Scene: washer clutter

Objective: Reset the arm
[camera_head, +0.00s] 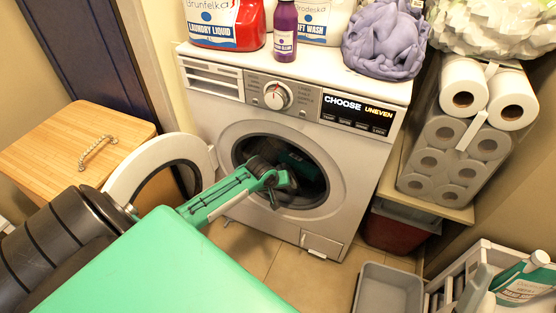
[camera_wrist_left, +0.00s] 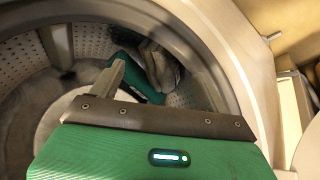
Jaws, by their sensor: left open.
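The white washer (camera_head: 215,110) stands with its round door (camera_head: 150,160) swung open to the left. My left arm reaches to the drum opening, and my left gripper (camera_head: 287,178) is at the mouth of the drum. In the left wrist view the gripper (camera_wrist_left: 160,76) is open, its grey fingers apart, facing into the perforated drum (camera_wrist_left: 95,45). A grey cloth-like item (camera_wrist_left: 160,65) and a dark green piece (camera_wrist_left: 145,88) show deeper in the drum, beyond the fingers. I cannot tell whether the fingers touch them. My right gripper is not in view.
A red laundry liquid container (camera_head: 228,22), a purple bottle (camera_head: 285,30) and a lilac cloth (camera_head: 385,45) sit on the washer. A wooden hamper (camera_head: 70,145) stands left.

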